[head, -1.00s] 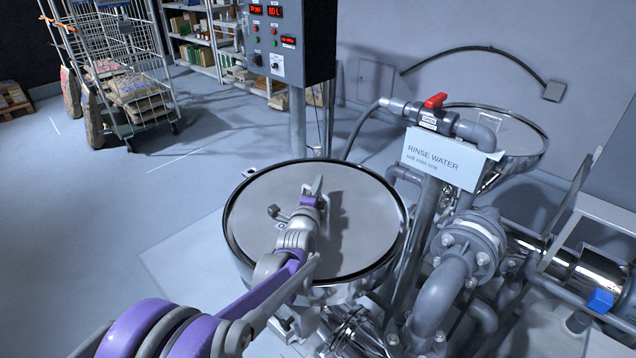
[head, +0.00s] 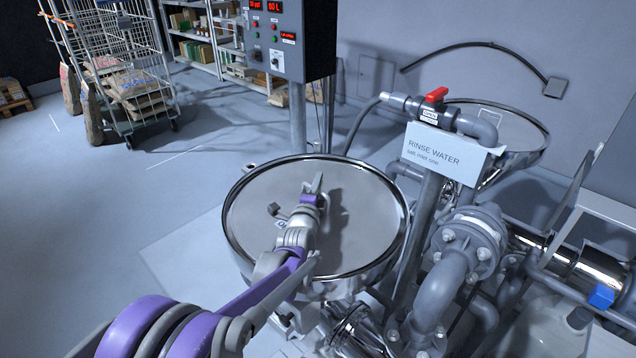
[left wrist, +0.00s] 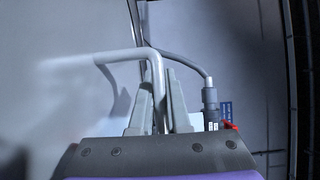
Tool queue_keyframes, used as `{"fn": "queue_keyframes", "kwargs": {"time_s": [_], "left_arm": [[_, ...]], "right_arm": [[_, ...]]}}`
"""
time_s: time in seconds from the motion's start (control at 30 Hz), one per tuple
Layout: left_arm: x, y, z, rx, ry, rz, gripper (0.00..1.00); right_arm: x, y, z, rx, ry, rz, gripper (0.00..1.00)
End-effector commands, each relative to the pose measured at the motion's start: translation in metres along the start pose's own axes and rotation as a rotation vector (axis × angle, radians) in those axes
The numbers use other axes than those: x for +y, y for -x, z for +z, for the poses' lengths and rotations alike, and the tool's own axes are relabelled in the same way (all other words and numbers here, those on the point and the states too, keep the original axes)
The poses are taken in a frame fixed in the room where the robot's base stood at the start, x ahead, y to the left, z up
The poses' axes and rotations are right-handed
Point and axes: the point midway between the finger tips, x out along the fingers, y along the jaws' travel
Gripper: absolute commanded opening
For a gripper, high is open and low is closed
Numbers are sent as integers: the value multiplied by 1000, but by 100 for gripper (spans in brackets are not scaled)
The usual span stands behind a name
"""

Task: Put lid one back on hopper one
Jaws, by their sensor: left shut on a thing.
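Hopper one (head: 232,245) is a round steel vessel in the middle of the head view. Lid one (head: 362,215), a flat grey disc, lies across its mouth inside the shiny rim; whether it is fully seated I cannot tell. My left gripper (head: 314,186) is over the middle of the lid. In the left wrist view, my left gripper's fingers (left wrist: 160,95) are shut on the lid's bent-rod handle (left wrist: 120,55). The gripper and its arm hide part of the lid and most of the handle in the head view. My right gripper is not in view.
A rinse water pipe with a red valve handle (head: 436,95) and a sign (head: 445,155) stands right of the hopper. A second hopper (head: 535,135) is behind it. A control box (head: 290,40) stands behind. Open floor (head: 110,230) lies left.

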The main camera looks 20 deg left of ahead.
Motion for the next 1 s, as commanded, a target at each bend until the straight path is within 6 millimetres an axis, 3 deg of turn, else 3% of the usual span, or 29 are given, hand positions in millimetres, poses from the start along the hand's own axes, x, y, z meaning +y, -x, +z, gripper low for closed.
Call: {"fn": "queue_keyframes", "kwargs": {"time_s": [0.07, 0.1, 0.27, 0.67, 1.0], "left_arm": [[1, 0, 0, -1, 0, -2, 0], [0, 0, 0, -1, 0, -2, 22], [0, 0, 0, 0, 0, -2, 50], [2, 9, 0, 0, 0, 1, 50], [1, 74, 0, 1, 0, 0, 50]], "right_arm": [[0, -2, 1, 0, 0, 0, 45], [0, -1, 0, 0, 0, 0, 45], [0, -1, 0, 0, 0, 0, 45], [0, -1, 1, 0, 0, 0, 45], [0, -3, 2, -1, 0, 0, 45]]}}
